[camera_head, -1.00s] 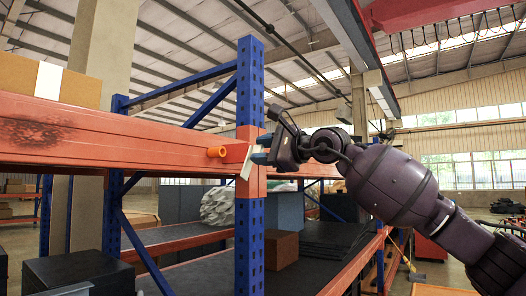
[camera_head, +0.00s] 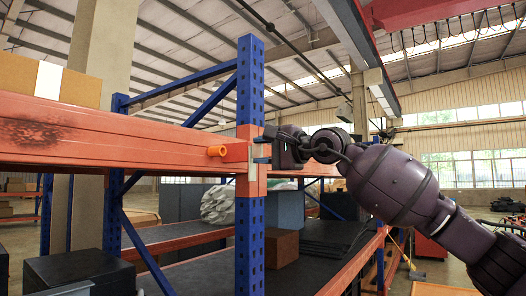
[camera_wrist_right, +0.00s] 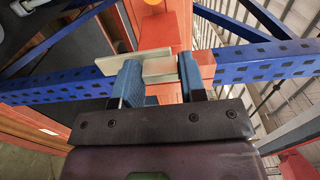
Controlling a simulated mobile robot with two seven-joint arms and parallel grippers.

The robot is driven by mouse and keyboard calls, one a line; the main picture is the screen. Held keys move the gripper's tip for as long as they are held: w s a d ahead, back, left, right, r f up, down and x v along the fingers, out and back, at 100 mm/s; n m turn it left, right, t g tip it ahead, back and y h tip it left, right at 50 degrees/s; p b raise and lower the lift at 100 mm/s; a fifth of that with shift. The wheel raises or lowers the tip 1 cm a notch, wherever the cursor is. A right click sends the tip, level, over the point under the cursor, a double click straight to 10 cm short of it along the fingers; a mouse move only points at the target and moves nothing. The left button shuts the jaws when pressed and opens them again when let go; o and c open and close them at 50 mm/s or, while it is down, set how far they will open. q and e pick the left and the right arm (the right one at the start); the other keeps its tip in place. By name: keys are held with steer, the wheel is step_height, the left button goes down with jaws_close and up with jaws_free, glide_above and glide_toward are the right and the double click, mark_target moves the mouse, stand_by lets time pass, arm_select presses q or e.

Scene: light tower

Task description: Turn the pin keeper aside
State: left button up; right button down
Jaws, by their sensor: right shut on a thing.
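The pin keeper (camera_wrist_right: 112,65) is a pale beige bar in the right wrist view, lying against the orange beam end at the blue upright. My right gripper (camera_wrist_right: 160,80) is shut on its pale block, with one blue finger on each side. In the head view my right gripper (camera_head: 262,150) is at the beam's connector on the upright, and I cannot make out the keeper clearly behind the fingers. The orange pin (camera_head: 217,151) sticks out from the beam just left of the connector. My left gripper is not in view.
The blue upright (camera_head: 249,220) and the orange beam (camera_head: 90,135) are close to my right gripper. A cardboard box (camera_head: 50,80) stands on the beam's level.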

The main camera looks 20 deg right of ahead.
steer(key=c, duration=1)
jaws_free()
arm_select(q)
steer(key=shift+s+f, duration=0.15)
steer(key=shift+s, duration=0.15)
arm_select(e)
steer(key=o, duration=0.3)
steer(key=shift+s, duration=0.1)
arm_select(q)
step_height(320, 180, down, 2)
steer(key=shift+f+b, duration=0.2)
steer(key=shift+b, duration=0.85)
arm_select(e)
steer(key=v, duration=1)
steer(key=shift+s+d, duration=0.25)
steer(key=shift+s, duration=0.05)
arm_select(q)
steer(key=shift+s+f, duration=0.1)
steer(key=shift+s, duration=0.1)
